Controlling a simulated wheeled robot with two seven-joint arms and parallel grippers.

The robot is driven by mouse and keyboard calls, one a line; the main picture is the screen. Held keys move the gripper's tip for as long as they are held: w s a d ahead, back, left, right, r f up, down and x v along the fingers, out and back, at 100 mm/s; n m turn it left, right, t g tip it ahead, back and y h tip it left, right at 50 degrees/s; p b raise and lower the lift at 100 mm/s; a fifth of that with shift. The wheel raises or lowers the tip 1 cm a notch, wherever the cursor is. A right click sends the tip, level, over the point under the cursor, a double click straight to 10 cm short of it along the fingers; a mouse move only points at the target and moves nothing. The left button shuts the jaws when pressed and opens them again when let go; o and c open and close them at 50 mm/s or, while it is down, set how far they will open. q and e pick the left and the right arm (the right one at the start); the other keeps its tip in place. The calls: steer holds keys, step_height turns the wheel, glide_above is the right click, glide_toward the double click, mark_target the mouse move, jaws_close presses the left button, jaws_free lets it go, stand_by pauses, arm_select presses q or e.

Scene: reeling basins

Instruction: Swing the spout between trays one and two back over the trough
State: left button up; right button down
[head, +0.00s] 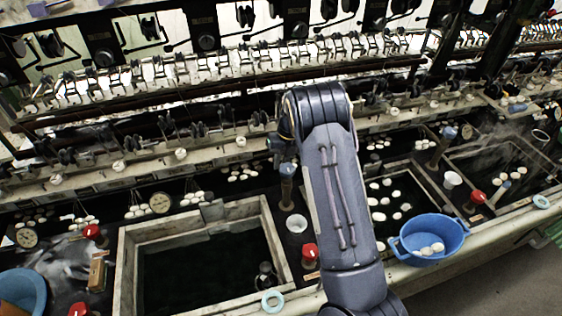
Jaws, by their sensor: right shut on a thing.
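My right arm reaches up through the middle, its wrist bent over so that it hides much of the right gripper (283,146). The spout's outlet and the exact grip are hard to make out. A similar spout (441,146) stands between the middle and right trays. The dark trough (240,186) with white cocoons runs behind the trays. No tray numbers are readable. My left gripper is out of view.
A blue basin (408,258) with cocoons sits on the front edge, right of my arm. Another blue basin (12,306) is at lower left. Reeling machinery (200,72) spans the back.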

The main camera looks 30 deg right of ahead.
steer(key=c, duration=1.4)
jaws_free()
steer(key=shift+o, duration=0.2)
step_height(320, 180, up, 8)
steer(key=d+b, duration=0.1)
steer(key=shift+s+d+f+b, duration=0.15)
steer(key=shift+d+b, duration=0.05)
steer(key=shift+b, duration=0.1)
